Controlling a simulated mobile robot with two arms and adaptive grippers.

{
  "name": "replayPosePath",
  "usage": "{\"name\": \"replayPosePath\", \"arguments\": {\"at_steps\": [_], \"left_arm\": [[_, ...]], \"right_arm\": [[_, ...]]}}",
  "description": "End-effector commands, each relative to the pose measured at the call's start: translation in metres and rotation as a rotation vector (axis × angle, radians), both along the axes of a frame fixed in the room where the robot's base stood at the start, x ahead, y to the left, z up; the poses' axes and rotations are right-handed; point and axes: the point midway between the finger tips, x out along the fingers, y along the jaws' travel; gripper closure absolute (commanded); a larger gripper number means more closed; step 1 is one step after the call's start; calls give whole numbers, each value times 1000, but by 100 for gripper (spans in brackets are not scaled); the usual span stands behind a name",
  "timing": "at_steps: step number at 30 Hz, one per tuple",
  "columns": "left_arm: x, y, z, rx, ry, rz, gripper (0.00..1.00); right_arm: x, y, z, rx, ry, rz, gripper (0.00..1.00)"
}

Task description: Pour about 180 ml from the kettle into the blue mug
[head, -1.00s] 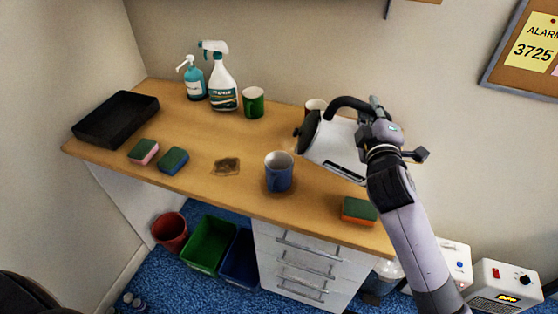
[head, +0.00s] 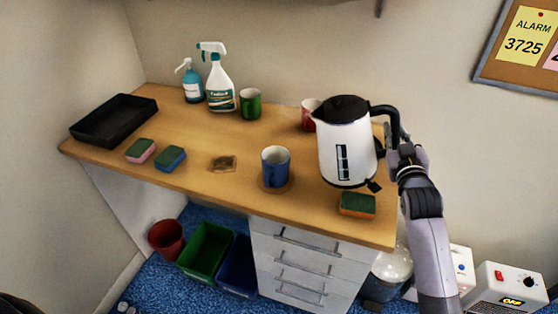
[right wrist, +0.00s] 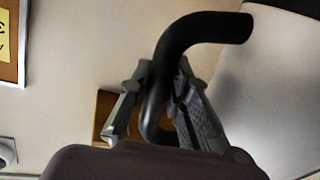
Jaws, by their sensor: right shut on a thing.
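The white kettle (head: 334,155) with a black lid and black handle is upright at the right part of the desk in the head view. I cannot tell whether its base touches the desk. My right gripper (head: 400,150) is shut on its handle; the right wrist view shows the fingers (right wrist: 165,105) around the black handle (right wrist: 175,60), with the white body (right wrist: 275,90) beside it. The blue mug (head: 276,168) stands upright on the desk, left of the kettle and apart from it. A brown ring or coaster shows under the mug. My left gripper is not in view.
An orange and green sponge (head: 357,204) lies in front of the kettle. A red mug (head: 309,115) is behind it, partly hidden.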

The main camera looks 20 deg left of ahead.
Motion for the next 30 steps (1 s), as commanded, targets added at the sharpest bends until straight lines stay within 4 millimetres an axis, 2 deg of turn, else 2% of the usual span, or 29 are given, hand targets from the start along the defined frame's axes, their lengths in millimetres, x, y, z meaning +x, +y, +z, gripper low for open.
{"name": "replayPosePath", "arguments": {"at_steps": [3, 12, 30], "left_arm": [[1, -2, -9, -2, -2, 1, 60], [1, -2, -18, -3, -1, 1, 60], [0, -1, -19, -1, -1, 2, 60]], "right_arm": [[3, 0, -11, 122, 17, 4, 100], [4, 0, -31, 236, 45, 4, 100], [4, 0, -32, 252, 49, 4, 100]]}}
